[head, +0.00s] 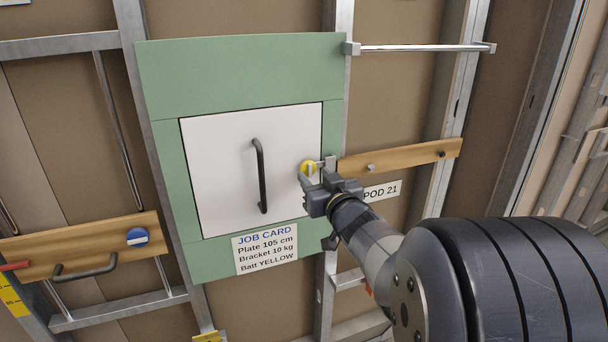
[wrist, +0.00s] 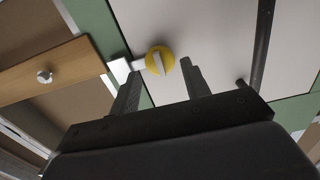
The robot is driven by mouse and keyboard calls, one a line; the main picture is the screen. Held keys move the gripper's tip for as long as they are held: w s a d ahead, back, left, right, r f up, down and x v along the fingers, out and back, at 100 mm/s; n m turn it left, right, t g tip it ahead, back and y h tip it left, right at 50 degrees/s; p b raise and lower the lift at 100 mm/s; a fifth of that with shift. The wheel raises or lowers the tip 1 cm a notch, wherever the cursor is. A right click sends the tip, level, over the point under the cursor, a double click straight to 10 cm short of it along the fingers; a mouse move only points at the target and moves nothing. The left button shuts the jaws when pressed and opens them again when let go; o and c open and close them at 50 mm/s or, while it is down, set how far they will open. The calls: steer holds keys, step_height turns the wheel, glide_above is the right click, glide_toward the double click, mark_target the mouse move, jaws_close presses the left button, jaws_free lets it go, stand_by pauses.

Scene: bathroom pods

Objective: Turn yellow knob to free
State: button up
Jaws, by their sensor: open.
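The yellow knob (head: 307,167) is a round disc with a pale grip bar, at the right edge of a white square panel (head: 220,180) set in a green board. In the wrist view the yellow knob (wrist: 158,62) lies just beyond my fingertips, between their lines, with its bar close to upright in the picture. A pale metal latch piece (wrist: 120,67) sits beside it. My gripper (head: 316,170) is open and empty in front of the knob. In the wrist view my gripper (wrist: 160,76) shows both fingers apart, and I see no clear contact with the knob.
A black vertical handle (head: 261,175) stands out from the white panel, left of the knob. A wooden rail (head: 400,158) with small pegs runs to the right. A blue knob (head: 137,237) is on another board at left. A chrome bar (head: 420,48) is above right.

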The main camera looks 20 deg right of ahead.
steer(key=shift+w, duration=1)
steer(key=c, duration=0.7)
